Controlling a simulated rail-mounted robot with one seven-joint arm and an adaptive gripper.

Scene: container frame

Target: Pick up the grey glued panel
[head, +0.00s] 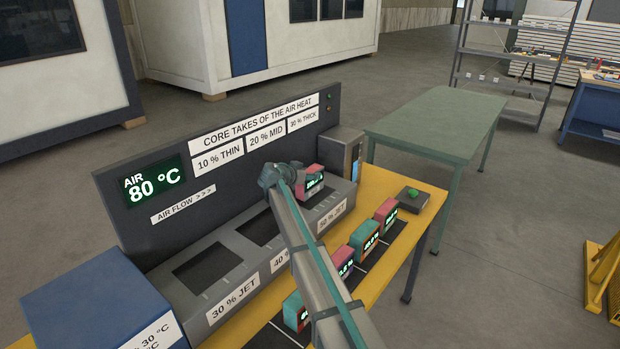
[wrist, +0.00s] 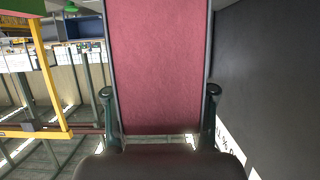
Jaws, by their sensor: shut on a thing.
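My gripper (head: 298,184) is shut on a red panel block with a green-lit display (head: 315,181), above or at the far-right opening of the grey air-heat bench (head: 232,291). In the wrist view my gripper (wrist: 159,92) has one finger on each side of the red panel (wrist: 160,65), which has dark grey edges and stands upright. The arm hides part of the bench. I cannot make out a panel with a grey face. Several red and teal blocks with displays, such as the red one (head: 386,211) and the teal one (head: 365,236), stand in a row on the yellow table.
The sign board (head: 150,228) rises behind the bench openings. A blue box (head: 85,295) is at the near left, and a grey box (head: 344,150) at the bench's far end. A grey button box (head: 413,201) sits on the yellow table. The green table (head: 435,125) beyond is bare.

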